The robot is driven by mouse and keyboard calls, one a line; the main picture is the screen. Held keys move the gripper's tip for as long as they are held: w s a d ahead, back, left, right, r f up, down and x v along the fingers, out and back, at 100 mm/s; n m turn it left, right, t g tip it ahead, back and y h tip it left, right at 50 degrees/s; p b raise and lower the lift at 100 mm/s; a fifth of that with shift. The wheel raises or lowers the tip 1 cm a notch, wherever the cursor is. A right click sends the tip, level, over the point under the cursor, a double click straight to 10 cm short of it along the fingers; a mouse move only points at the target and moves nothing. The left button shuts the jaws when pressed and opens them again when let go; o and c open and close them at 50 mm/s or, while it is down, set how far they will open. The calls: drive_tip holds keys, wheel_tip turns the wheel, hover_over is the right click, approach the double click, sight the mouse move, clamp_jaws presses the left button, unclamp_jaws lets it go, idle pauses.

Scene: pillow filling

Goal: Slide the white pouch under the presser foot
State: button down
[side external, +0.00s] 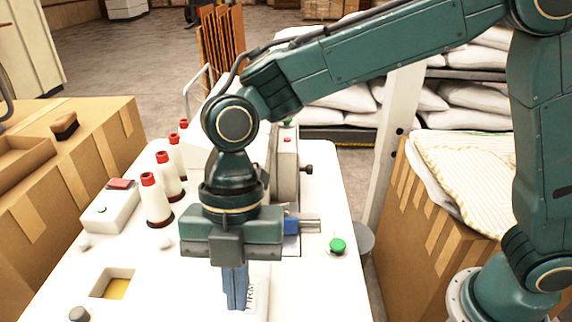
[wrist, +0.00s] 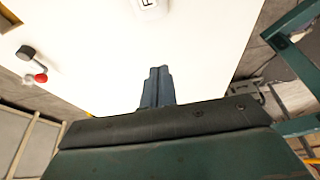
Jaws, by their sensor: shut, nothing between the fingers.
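The white pouch (side external: 262,296) lies on the white table, with dark lettering on its top. In the side view my gripper's fingers cover its left part, and I cannot tell whether they touch it. My gripper (side external: 236,304) points down with its blue fingers shut and nothing between them. In the wrist view the pouch (wrist: 149,6) shows only in part at the top edge, beyond the shut fingertips (wrist: 159,70). The grey sewing machine (side external: 286,165) stands behind my gripper. Its presser foot is hidden behind my gripper and wrist.
Several red-topped thread cones (side external: 155,200) and a switch box (side external: 118,205) stand on the table's left. A green button (side external: 338,245) is right of my gripper. The table has a square opening (side external: 112,284) at front left. Cardboard boxes (side external: 75,165) flank the table.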

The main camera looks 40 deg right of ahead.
sight(247, 309)
drive_tip(key=shift+s+a+f, duration=0.1)
drive_tip(key=shift+a+f, duration=0.05)
drive_tip(key=shift+f, duration=0.05)
drive_tip(key=x, duration=1)
drive_tip(key=shift+s, duration=0.1)
drive_tip(key=shift+w+d+r, duration=0.1)
drive_tip(key=shift+w+d, duration=1.4)
drive_tip(key=shift+w+d, duration=1.3)
drive_tip(key=shift+d, duration=0.05)
drive_tip(key=shift+s+a, duration=0.1)
